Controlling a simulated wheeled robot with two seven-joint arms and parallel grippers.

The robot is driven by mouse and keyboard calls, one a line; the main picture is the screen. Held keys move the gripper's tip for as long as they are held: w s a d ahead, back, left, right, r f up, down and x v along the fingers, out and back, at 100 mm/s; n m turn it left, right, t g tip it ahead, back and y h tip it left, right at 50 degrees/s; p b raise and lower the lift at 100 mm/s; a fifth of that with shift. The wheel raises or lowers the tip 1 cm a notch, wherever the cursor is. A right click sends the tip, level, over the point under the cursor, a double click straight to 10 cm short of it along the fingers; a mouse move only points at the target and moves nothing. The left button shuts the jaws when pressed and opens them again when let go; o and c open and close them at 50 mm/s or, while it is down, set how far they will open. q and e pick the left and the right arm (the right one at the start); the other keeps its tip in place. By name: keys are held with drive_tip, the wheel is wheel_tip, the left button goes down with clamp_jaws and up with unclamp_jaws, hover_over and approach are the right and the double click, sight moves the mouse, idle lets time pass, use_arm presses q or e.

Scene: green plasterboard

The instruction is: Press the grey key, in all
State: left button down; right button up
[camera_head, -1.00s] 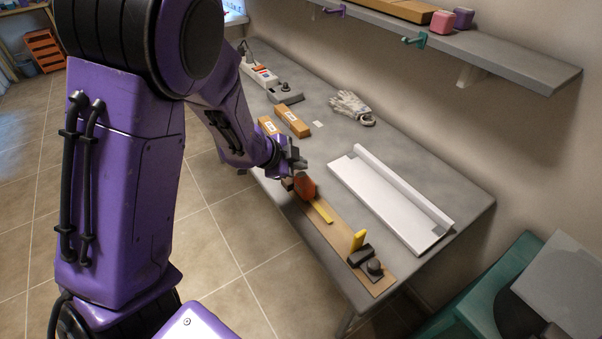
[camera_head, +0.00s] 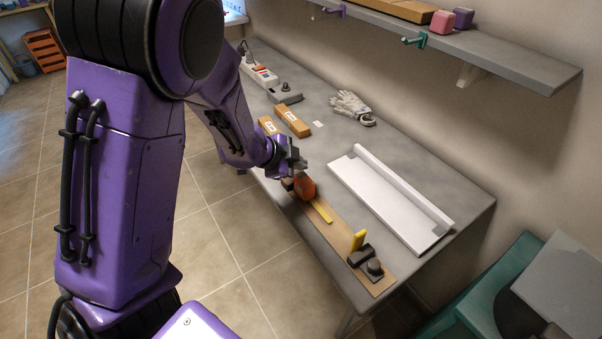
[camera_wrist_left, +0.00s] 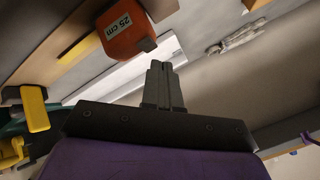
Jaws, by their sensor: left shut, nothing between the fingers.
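My left gripper (camera_head: 299,163) is shut and empty over the near edge of the grey table, just above an orange block (camera_head: 306,189). Its closed grey fingers also show in the left wrist view (camera_wrist_left: 161,85), where the block, labelled "25 cm" (camera_wrist_left: 125,30), is close beside them. A pale box with several small coloured keys (camera_head: 259,74) stands at the table's far left end, well away from the gripper. I cannot make out which key is grey. A grey box with a dark knob (camera_head: 285,95) is next to it. My right gripper is not in view.
A brown board (camera_head: 375,283) along the near edge carries a yellow strip (camera_head: 322,212), a yellow upright piece and a dark knob. Two cardboard boxes (camera_head: 293,121), gloves (camera_head: 351,104) and a white tray (camera_head: 385,200) lie on the table. A shelf (camera_head: 520,72) overhangs the back.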

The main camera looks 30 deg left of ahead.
sight(298, 175)
use_arm(q)
drive_tip(key=shift+f, duration=0.1)
drive_tip(key=shift+f, duration=0.35)
drive_tip(key=shift+f+b, duration=0.35)
drive_tip(key=shift+f, duration=0.05)
idle(0.4)
idle(0.3)
drive_tip(key=shift+r+p, duration=0.85)
drive_tip(key=shift+p, duration=0.1)
wheel_tip(298, 175, up, 5)
drive_tip(key=p, duration=0.5)
drive_tip(key=shift+r+p, duration=0.1)
drive_tip(key=shift+p, duration=0.3)
